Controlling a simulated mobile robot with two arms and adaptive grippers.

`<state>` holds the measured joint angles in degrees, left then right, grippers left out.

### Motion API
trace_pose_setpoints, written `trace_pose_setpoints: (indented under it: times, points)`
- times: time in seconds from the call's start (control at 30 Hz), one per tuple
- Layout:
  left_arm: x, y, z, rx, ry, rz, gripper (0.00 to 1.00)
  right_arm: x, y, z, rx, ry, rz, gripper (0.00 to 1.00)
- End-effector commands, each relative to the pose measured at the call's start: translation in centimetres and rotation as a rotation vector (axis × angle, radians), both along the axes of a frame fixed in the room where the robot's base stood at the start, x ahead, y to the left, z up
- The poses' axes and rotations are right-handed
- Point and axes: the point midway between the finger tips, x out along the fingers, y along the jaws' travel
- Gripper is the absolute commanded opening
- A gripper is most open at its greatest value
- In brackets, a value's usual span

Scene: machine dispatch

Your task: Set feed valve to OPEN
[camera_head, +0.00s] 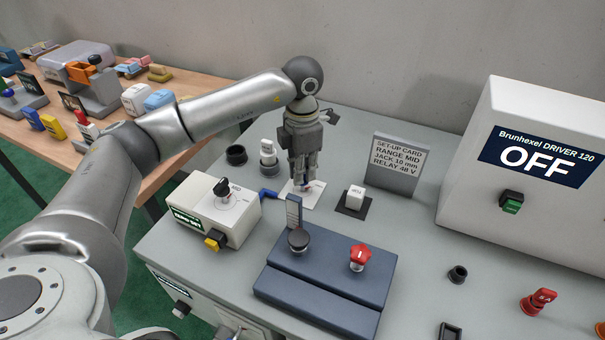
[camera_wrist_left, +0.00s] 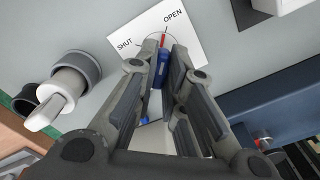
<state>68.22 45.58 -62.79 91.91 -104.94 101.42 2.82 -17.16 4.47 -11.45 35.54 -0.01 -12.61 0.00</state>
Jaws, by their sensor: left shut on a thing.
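The feed valve is on a white plate (camera_wrist_left: 195,45) marked SHUT and OPEN. Its blue lever (camera_wrist_left: 161,72) has a red pointer mark at the tip. The mark points between the two labels, nearer OPEN in the left wrist view. My left gripper (camera_head: 302,180) reaches down over the valve plate (camera_head: 313,197) on the grey bench and largely hides the valve in the head view. In the left wrist view its fingers (camera_wrist_left: 163,62) are closed around the blue lever. My right gripper is not in view.
A set-up card (camera_head: 398,160) and a white relay block (camera_head: 354,197) stand right of the valve. A white box with a knob (camera_head: 220,205) is to the left, a dark blue fixture (camera_head: 325,285) in front. The driver cabinet (camera_head: 540,180) reads OFF.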

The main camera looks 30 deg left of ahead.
Motion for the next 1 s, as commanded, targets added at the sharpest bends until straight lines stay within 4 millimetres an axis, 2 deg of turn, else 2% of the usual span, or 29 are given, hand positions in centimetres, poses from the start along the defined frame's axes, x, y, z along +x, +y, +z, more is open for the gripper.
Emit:
trace_pose_setpoints:
  times: [0.23,0.7,0.73,0.87,1.0]
  points:
    - [0.12,0.03,0.12,0.000,-0.005,-0.062,0.00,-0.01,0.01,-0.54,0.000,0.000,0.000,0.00]
    - [0.13,0.03,0.20,0.000,-0.005,-0.074,0.00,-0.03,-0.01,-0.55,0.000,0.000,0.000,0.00]
    - [0.13,0.03,0.20,0.000,-0.005,-0.074,0.13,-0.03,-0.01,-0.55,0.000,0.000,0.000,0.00]
    - [0.10,0.03,0.15,0.000,-0.004,-0.074,0.30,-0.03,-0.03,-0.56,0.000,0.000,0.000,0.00]
    - [0.06,0.01,0.10,0.000,-0.003,-0.073,0.32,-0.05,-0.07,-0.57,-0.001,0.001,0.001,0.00]
